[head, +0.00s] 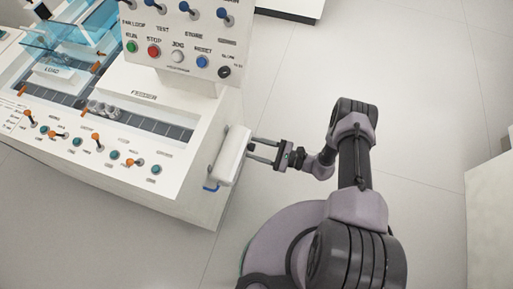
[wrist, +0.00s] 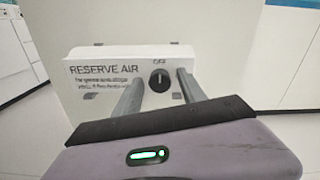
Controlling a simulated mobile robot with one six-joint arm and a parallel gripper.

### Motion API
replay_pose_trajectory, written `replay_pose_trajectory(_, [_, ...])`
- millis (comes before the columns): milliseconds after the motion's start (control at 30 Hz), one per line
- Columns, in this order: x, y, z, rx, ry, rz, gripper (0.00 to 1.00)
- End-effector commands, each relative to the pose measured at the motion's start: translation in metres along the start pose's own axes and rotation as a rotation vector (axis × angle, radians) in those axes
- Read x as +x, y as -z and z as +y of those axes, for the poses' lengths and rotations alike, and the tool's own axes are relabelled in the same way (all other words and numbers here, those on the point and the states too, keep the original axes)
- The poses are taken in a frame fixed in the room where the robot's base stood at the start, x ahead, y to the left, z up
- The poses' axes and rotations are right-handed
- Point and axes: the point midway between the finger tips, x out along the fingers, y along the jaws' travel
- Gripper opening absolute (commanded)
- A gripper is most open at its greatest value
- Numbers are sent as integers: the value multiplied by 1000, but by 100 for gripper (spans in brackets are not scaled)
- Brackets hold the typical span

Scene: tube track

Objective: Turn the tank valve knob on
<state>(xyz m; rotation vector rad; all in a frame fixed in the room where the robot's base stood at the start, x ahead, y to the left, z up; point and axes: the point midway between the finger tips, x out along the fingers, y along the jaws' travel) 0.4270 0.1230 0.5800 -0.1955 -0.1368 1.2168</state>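The tank valve knob (wrist: 160,82) is a round black dial with a pale line pointing about straight up. It sits on the front of a white box marked RESERVE AIR (wrist: 90,57), under a small label that seems to read OFF. In the head view the white box (head: 231,156) is on the right side of the machine, and the knob's face is not visible there. My gripper (wrist: 160,76) is open, its two grey fingers apart with the knob showing between them. In the head view my gripper (head: 250,147) points left at the box. I cannot tell whether the fingertips touch the knob.
The white machine (head: 150,95) fills the left, with a button panel (head: 176,50) and a row of orange-handled levers and green buttons along its front. A blue curved piece (head: 210,188) shows under the box. Floor (head: 420,110) to the right is clear; a white cabinet (head: 490,210) stands at the right edge.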

Motion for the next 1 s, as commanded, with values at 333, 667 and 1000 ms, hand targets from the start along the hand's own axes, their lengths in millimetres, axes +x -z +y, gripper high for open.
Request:
replay_pose_trajectory(333, [0, 0, 0, 1, 0, 0, 0])
replay_pose_trajectory(667, [0, 0, 0, 85, 0, 0, 0])
replay_pose_trajectory(1000, [0, 0, 0, 371, 0, 0, 0])
